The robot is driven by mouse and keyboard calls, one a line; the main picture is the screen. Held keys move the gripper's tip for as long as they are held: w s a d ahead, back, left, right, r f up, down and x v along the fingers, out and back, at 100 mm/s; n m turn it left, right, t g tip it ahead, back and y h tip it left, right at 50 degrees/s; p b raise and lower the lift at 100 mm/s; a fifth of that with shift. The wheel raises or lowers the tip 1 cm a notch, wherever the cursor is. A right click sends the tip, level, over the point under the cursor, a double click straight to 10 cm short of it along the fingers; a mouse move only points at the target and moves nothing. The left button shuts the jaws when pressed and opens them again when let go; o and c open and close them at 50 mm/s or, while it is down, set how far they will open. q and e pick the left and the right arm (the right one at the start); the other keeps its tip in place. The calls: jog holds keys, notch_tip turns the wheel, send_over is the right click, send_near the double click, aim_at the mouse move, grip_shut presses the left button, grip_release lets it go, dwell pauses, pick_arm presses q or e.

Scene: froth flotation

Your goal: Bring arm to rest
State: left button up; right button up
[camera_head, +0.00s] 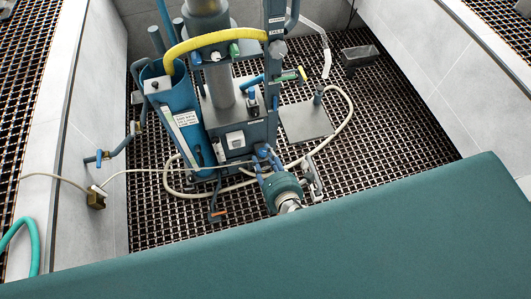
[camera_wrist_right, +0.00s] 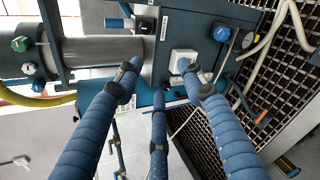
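My right gripper (camera_head: 264,155) is in the lower middle of the head view, in front of the blue flotation machine (camera_head: 252,133). In the right wrist view its three blue fingers (camera_wrist_right: 159,80) are spread apart with nothing held between them. Beyond the fingers is the machine's dark blue panel with a white switch box (camera_wrist_right: 185,61). One fingertip overlaps the box in the picture; I cannot tell whether they touch. The box also shows in the head view (camera_head: 235,140), left of the gripper. My left gripper is not in view.
A blue tank (camera_head: 175,105) stands left of the machine's grey column (camera_head: 219,85). A yellow hose (camera_head: 215,40) arches over them. A pale hose (camera_head: 349,105) loops across the grating (camera_head: 400,130). A grey bin (camera_head: 359,57) stands behind right. Pale walls flank the grating, which has free room at right.

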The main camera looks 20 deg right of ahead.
dwell(0.5)
jog(key=s+d+f+m+g, duration=0.25)
jog(key=s+f+m, duration=0.35)
jog(key=f, duration=0.5)
jog(key=s+d+f+m+g, duration=0.2)
jog(key=s+f+m+g, duration=0.2)
jog(key=s+f, duration=0.65)
jog(key=s+d+f+m+g, duration=0.2)
jog(key=s+f+m, duration=0.4)
jog(key=s, duration=0.5)
jog(key=s+d+f+m+g, duration=0.3)
jog(key=s+d+f+m, duration=0.2)
jog(key=s, duration=0.5)
notch_tip(320, 180, down, 2)
jog(key=shift+s+f+m+g+h, duration=0.25)
jog(key=shift+s+m+g+h, duration=0.1)
jog(key=shift+m, duration=0.75)
jog(key=shift+a+r, duration=0.1)
